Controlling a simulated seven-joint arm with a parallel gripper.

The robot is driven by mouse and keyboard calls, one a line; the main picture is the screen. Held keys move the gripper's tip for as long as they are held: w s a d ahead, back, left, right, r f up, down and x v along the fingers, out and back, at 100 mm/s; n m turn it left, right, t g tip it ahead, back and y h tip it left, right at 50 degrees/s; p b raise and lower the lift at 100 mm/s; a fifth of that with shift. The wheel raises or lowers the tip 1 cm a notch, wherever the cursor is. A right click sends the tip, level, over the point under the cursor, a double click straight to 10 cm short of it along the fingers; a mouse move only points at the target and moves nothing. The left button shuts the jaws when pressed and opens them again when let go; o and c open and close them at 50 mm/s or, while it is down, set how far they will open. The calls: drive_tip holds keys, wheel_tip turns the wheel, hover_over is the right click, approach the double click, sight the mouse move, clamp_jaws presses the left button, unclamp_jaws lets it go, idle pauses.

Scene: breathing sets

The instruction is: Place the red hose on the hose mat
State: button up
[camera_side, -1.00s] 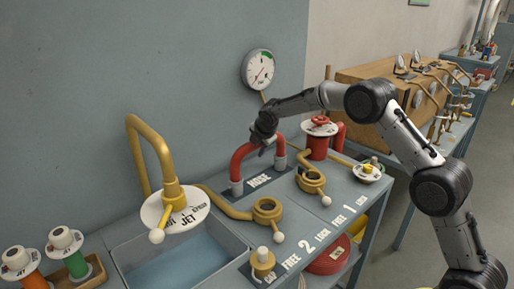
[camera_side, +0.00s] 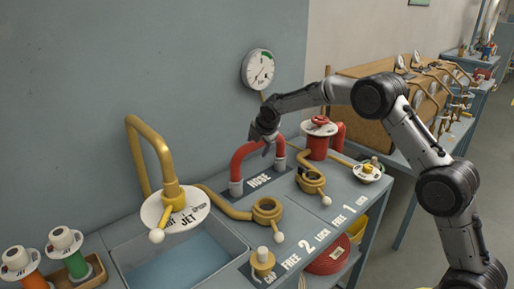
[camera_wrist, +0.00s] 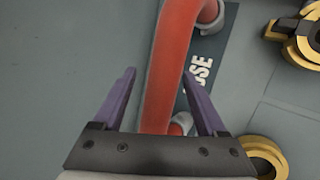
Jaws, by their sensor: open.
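The red hose (camera_side: 243,156) is an upright arch with grey end cuffs. It stands with its ends at the dark hose mat (camera_side: 260,181), marked HOSE, on the bench. The mat also shows in the wrist view (camera_wrist: 207,64), partly hidden by the hose. My gripper (camera_side: 267,143) is at the top of the arch. In the wrist view, my open gripper (camera_wrist: 160,75) has its purple fingers apart, one on each side of the red hose (camera_wrist: 165,75), with a gap visible on both sides. One cuff lies near the right finger.
A red valve (camera_side: 318,142) stands right of the hose. Yellow ring fittings (camera_side: 267,209) lie in front. A yellow pipe with a white JET disc (camera_side: 181,212) and a sink (camera_side: 175,268) are on the left. The wall rises close behind, with a gauge (camera_side: 258,69).

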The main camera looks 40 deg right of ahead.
drive_tip(key=s+a+r+m, duration=0.2)
drive_tip(key=s+r, duration=0.5)
drive_tip(key=s+a+r+m, duration=0.2)
drive_tip(key=s+r, duration=0.4)
drive_tip(key=s, duration=0.1)
drive_tip(key=s+a+f+m+y, duration=0.1)
drive_tip(key=s+m, duration=0.6)
drive_tip(key=s, duration=1)
drive_tip(key=s+a+f+m+g+y, duration=0.1)
drive_tip(key=s+m, duration=0.6)
drive_tip(key=s, duration=1)
drive_tip(key=a+f+y, duration=0.1)
drive_tip(key=a, duration=0.1)
drive_tip(key=shift+s+a+f+m, duration=0.15)
drive_tip(key=shift+a+m, duration=0.15)
